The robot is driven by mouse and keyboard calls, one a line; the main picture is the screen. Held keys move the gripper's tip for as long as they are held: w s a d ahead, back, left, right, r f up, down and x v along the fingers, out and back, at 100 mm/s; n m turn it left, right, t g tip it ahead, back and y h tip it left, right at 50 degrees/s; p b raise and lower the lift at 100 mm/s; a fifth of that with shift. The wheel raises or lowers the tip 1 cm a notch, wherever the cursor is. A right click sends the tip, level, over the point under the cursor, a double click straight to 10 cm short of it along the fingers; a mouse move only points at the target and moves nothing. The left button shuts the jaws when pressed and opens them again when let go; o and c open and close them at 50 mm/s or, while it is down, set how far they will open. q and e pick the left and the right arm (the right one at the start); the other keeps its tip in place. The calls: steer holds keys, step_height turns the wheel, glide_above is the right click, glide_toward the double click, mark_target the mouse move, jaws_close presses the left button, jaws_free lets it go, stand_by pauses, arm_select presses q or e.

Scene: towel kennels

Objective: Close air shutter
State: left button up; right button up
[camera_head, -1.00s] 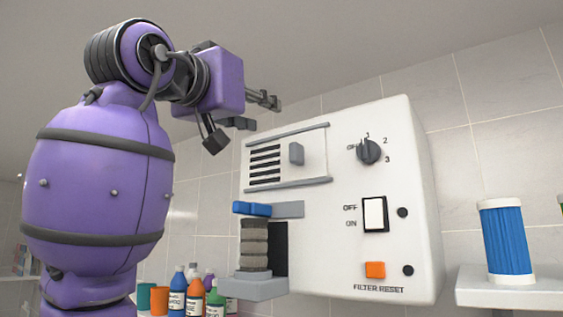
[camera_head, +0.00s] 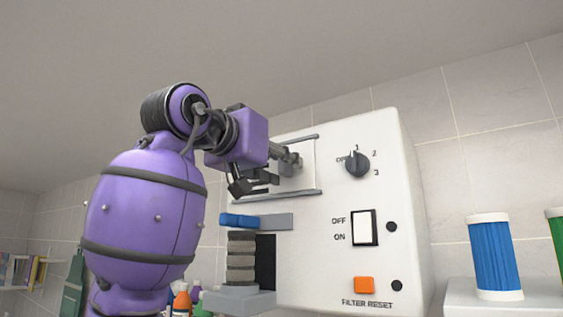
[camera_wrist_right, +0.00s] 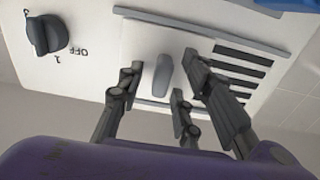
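The air shutter is a white sliding panel (camera_wrist_right: 150,42) with a grey upright handle (camera_wrist_right: 162,75), set between two grey rails on the white machine (camera_head: 330,270). In the right wrist view, several dark vent slots (camera_wrist_right: 243,72) show uncovered beside the panel. In the head view my right arm hides these slots. My right gripper (camera_head: 286,168) is at the shutter, its fingers apart. In the right wrist view its fingers stand on both sides of the handle with gaps showing; I cannot tell whether any finger touches it. My left gripper is in neither view.
A blue filter (camera_head: 496,257) stands on a shelf at the right. Bottles (camera_head: 182,300) stand low behind my arm.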

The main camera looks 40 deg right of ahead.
steer(key=shift+c, duration=0.2)
steer(key=shift+w, duration=0.1)
jaws_close()
steer(key=shift+w, duration=0.15)
